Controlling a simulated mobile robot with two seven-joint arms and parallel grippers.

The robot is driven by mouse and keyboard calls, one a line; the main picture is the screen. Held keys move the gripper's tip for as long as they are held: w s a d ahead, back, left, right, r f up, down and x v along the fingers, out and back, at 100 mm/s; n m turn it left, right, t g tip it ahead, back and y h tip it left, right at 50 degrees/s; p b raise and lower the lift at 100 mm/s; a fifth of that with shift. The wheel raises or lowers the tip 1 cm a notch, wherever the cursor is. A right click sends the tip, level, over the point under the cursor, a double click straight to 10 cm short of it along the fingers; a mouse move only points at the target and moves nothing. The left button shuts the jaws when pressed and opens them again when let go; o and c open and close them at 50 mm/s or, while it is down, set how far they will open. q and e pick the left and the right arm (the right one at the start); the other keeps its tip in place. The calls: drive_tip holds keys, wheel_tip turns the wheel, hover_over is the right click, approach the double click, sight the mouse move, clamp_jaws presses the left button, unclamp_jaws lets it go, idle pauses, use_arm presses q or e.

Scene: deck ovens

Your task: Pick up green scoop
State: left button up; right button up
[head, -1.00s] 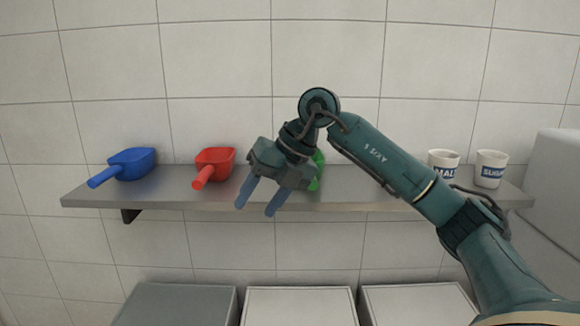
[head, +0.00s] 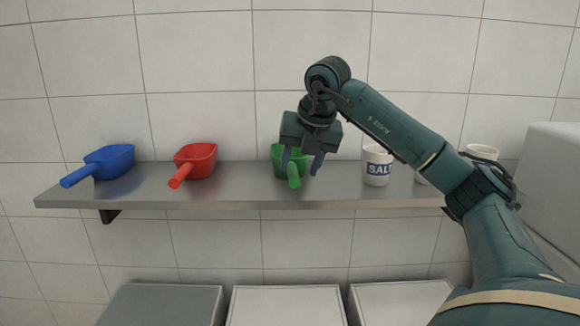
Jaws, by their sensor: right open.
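The green scoop (head: 294,177) sits on the metal shelf (head: 235,190), its handle pointing toward me. My right gripper (head: 301,166) is open, its two blue fingers pointing down, one on each side of the scoop near the handle. The gripper body hides part of the scoop's bowl. I cannot tell whether the fingers touch the scoop. My left gripper is not in view.
A red scoop (head: 199,162) and a blue scoop (head: 108,163) lie on the shelf to the left. A SALT mug (head: 377,167) stands to the right. Another mug (head: 482,152) is partly behind my right arm. Pale lidded bins (head: 285,305) stand below.

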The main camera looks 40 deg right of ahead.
sight(294, 171)
drive_tip(key=x, duration=0.3)
drive_tip(key=shift+w+f+p, duration=0.2)
drive_tip(key=shift+w+p, duration=0.2)
drive_tip(key=shift+w, duration=0.2)
drive_tip(key=shift+w+d+f, duration=0.1)
drive_tip(key=shift+w+f, duration=0.15)
drive_tip(key=shift+f, duration=0.3)
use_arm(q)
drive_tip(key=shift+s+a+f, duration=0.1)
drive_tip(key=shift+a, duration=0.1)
use_arm(e)
drive_tip(key=shift+c, duration=0.5)
clamp_jaws()
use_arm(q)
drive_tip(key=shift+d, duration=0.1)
use_arm(e)
drive_tip(key=shift+r, duration=0.1)
